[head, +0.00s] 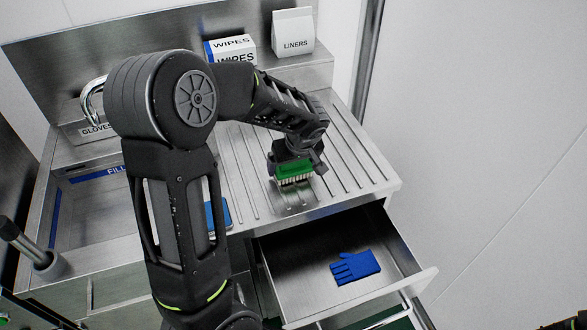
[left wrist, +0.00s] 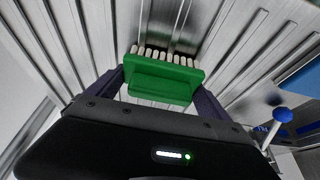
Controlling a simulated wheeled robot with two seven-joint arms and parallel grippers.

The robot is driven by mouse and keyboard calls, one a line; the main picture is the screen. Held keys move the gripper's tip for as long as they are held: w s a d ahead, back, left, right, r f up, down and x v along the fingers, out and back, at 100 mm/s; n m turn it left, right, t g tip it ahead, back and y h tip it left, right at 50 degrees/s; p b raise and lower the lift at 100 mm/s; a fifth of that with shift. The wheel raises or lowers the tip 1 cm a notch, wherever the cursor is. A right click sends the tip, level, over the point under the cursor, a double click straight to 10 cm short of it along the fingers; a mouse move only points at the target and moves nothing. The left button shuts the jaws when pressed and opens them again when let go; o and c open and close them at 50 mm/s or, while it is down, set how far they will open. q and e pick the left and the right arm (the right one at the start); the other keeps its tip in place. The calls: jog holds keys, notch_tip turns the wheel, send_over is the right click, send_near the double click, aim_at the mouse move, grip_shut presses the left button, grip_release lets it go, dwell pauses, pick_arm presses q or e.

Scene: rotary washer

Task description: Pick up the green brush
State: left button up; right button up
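The green brush (head: 294,169) has a green back and pale bristles and is over the ribbed steel drainboard at its front part. Its bristles point down, and a faint reflection shows below them on the steel. My left gripper (head: 296,160) comes down on the brush from above. In the left wrist view, the green brush (left wrist: 163,79) sits between the two dark fingers of my left gripper (left wrist: 160,88), which press against the two ends of its handle. My right gripper is not in view.
An open drawer (head: 280,262) with a blue glove (head: 356,267) is below the drainboard (head: 350,172). A sink basin (head: 75,215) is at the left. A wipes box (head: 231,50) and a liners bag (head: 293,33) stand at the back. A blue item (head: 218,215) is partly hidden by my arm.

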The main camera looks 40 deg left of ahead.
pick_arm(q)
jog(key=c, duration=0.5)
jog(key=shift+c, duration=0.3)
jog(key=shift+r, duration=0.1)
notch_tip(320, 180, up, 10)
jog(key=p, duration=0.4)
jog(key=shift+p, duration=0.35)
